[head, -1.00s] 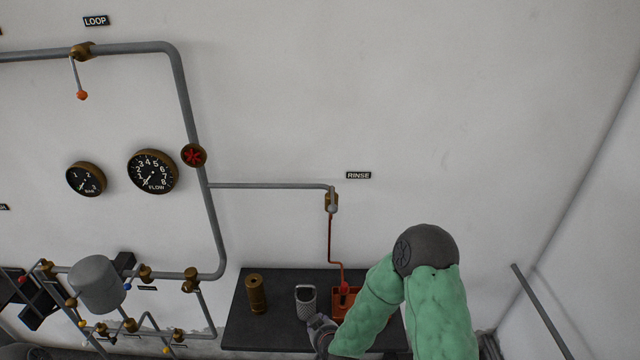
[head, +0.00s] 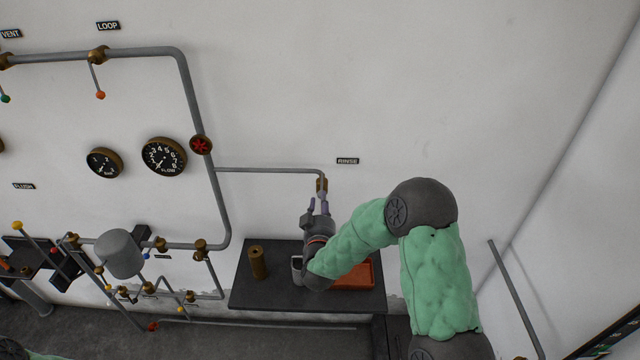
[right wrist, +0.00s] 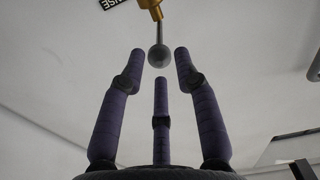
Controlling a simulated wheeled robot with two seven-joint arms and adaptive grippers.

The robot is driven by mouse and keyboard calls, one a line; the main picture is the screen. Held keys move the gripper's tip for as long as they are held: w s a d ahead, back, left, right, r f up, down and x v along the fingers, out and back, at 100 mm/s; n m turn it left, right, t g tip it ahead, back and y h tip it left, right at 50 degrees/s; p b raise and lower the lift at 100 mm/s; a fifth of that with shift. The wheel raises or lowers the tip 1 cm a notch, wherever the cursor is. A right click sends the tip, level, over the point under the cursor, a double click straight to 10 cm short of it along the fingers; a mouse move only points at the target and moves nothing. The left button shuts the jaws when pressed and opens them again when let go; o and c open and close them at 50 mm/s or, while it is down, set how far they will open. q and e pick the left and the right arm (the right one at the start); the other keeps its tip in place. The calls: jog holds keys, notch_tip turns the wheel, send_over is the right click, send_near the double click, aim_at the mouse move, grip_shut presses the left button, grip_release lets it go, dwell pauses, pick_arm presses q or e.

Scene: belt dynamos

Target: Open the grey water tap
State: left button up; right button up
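The grey tap shows in the right wrist view as a brass valve (right wrist: 150,6) with a thin lever ending in a grey ball knob (right wrist: 159,56). In the head view its brass body (head: 322,184) sits at the end of the pipe by the RINSE label; the lever is largely hidden by my gripper. My right gripper (head: 318,206) is open just below the valve. In the right wrist view its three purple fingers (right wrist: 160,66) are spread, with the knob just beyond and between the tips; I see no contact. My left gripper is not in view.
A dark shelf (head: 240,290) below holds a brass cylinder (head: 258,262), a grey mug (head: 297,268) and an orange tray (head: 358,276). Pipes, gauges and a red handwheel (head: 201,145) are on the wall at left. The wall right of RINSE is clear.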

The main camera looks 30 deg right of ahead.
aim_at(322, 185)
jog(key=p+x, duration=0.2)
jog(key=x, duration=0.6)
grip_shut()
